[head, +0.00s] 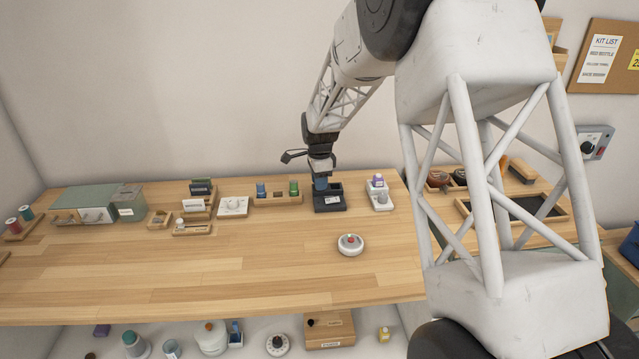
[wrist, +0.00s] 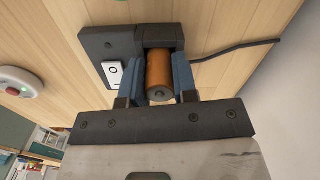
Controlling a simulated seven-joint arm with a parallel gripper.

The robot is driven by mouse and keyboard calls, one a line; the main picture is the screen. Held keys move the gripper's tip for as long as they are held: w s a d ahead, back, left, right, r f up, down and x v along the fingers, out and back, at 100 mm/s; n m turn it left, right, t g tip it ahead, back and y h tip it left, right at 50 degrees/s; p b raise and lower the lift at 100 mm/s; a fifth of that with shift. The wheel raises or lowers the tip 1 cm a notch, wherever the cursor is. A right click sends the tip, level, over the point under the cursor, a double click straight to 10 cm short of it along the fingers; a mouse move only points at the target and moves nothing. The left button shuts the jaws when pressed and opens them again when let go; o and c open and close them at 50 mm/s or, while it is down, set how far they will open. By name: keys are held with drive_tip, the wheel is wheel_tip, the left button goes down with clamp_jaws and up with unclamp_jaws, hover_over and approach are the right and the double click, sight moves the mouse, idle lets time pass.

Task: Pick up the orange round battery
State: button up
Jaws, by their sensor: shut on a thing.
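The orange round battery (wrist: 159,74) is a copper-orange cylinder with a dark end, seen close up in the wrist view. My gripper (wrist: 158,82) has its two blue fingers on either side of it and is shut on it. The battery's far end is in or against the slot of a dark charger block (wrist: 96,43); I cannot tell how deep it sits. In the head view my gripper (head: 320,184) is over the dark charger (head: 330,207) on the bench, and the battery is hidden there.
A white dome with a red button (head: 350,244) stands in front of the charger. A wooden holder with blue and green cylinders (head: 277,198) is to its left, a white holder with a purple-topped item (head: 379,195) to its right. The bench's front is clear.

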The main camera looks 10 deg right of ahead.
drive_tip(key=shift+r, duration=0.15)
drive_tip(key=shift+r, duration=0.55)
drive_tip(key=shift+s+r, duration=0.2)
drive_tip(key=shift+r, duration=0.35)
drive_tip(key=shift+s+r, duration=0.2)
drive_tip(key=shift+r, duration=0.35)
drive_tip(key=s+d+r, duration=0.1)
drive_tip(key=s, duration=1.4)
drive_tip(key=shift+d+r, duration=0.15)
drive_tip(key=shift+d, duration=0.15)
